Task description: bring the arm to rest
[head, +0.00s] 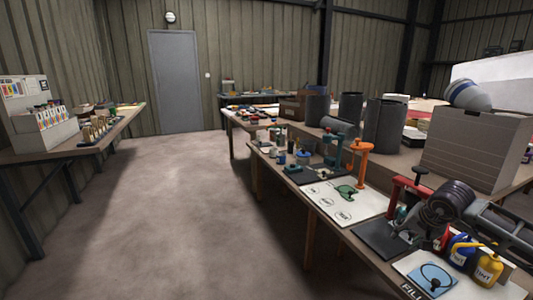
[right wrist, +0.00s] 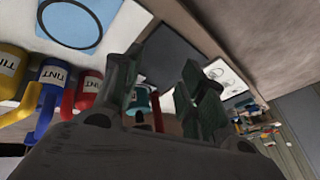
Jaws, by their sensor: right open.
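My right arm reaches in from the right edge of the head view, low over the front of the right-hand workbench (head: 300,190). Its gripper (head: 402,237) hangs over or near a dark mat (head: 370,243). In the right wrist view the two fingers of the gripper (right wrist: 160,90) stand apart with nothing held between them. A teal container (right wrist: 143,103) shows beyond the gap, apart from the fingers as far as I can tell. My left gripper is not in view.
Red, blue and yellow tint bottles (head: 488,268) stand close to my right gripper. A red stand (head: 405,190), an orange stand (head: 361,160) and a grey box (head: 475,150) rise nearby. The floor aisle is clear.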

